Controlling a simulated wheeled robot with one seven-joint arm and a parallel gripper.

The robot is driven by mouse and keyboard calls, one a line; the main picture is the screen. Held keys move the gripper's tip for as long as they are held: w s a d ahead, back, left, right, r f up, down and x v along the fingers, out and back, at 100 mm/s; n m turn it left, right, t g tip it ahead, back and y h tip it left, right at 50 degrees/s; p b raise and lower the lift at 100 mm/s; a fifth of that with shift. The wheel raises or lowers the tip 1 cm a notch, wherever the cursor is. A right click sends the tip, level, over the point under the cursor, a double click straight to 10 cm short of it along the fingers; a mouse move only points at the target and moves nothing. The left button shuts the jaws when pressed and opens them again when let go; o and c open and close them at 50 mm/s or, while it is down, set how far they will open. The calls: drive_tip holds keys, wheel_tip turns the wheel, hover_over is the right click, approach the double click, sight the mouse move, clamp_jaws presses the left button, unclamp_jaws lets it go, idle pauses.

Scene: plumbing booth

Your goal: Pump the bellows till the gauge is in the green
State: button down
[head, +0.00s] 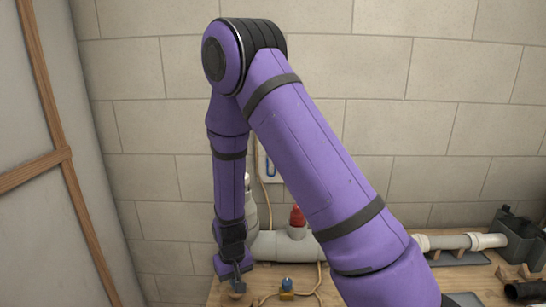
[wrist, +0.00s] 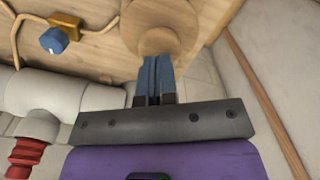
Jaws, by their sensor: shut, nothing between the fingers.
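My gripper (head: 237,279) points down at the back left of the bench, and its fingers are shut and empty. In the wrist view, the fingers (wrist: 154,66) overlap the edge of a round wooden piece (wrist: 165,38), which looks like the bellows top. In the head view, only a small rounded part of this piece (head: 237,291) shows under the fingertips. I cannot tell whether they touch it. A white panel with a blue U-shaped tube (head: 270,168), perhaps the gauge, hangs on the wall. My arm partly hides it, and its reading and any green zone cannot be made out.
A brass valve with a blue knob (head: 287,284) sits on the bench beside the wooden piece, with a tan hose (head: 318,285) running from it. A grey pipe with a red ribbed plug (head: 297,216) lies behind. More pipe (head: 450,242) and a dark case (head: 515,235) are at right.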

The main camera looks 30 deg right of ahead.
drive_tip(key=shift+f, duration=1.9)
drive_tip(key=shift+r, duration=2.3)
drive_tip(key=shift+f, duration=0.1)
idle(0.5)
drive_tip(key=shift+f, duration=2.25)
drive_tip(key=shift+w+r, duration=0.1)
drive_tip(key=shift+r, duration=2.25)
